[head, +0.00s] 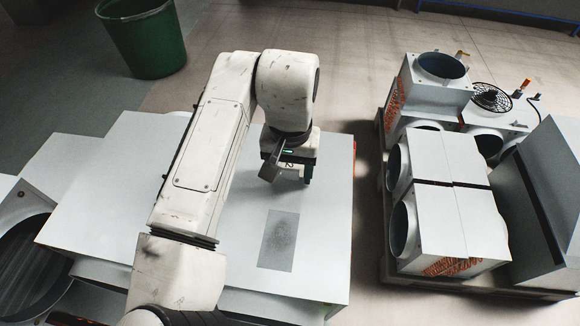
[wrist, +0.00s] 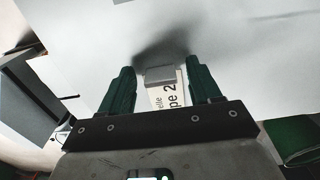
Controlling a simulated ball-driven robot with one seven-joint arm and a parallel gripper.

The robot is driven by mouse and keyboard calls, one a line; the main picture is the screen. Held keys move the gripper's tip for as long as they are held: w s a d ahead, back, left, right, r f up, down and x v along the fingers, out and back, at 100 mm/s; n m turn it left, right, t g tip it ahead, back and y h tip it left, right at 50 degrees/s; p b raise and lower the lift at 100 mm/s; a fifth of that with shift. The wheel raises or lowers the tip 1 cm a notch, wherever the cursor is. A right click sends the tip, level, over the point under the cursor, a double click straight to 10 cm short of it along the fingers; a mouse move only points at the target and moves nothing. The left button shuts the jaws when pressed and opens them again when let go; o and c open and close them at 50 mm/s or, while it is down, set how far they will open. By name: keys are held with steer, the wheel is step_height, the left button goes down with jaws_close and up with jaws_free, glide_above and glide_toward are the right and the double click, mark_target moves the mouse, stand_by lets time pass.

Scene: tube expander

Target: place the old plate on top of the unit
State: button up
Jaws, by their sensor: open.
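My gripper (head: 288,176) is over the pale top of the unit (head: 325,215), with its fingertips close to that surface. In the wrist view the two dark green fingers (wrist: 160,82) are apart. Between them is a small white plate with black lettering (wrist: 168,97), seemingly the old plate, with a grey block at its far end. The fingers stand either side of it with visible gaps. In the head view my gripper partly hides the plate, and I cannot tell whether it rests flat on the unit.
A dark grey rectangular patch (head: 279,240) lies on the unit's top, nearer me. To the right is a pallet (head: 384,262) loaded with grey boxes and round ducts. A green bin (head: 148,42) stands at the back left. Bare floor separates unit and pallet.

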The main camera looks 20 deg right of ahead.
step_height(320, 180, up, 12)
steer(key=b, duration=0.1)
steer(key=shift+r, duration=0.15)
stand_by(0.5)
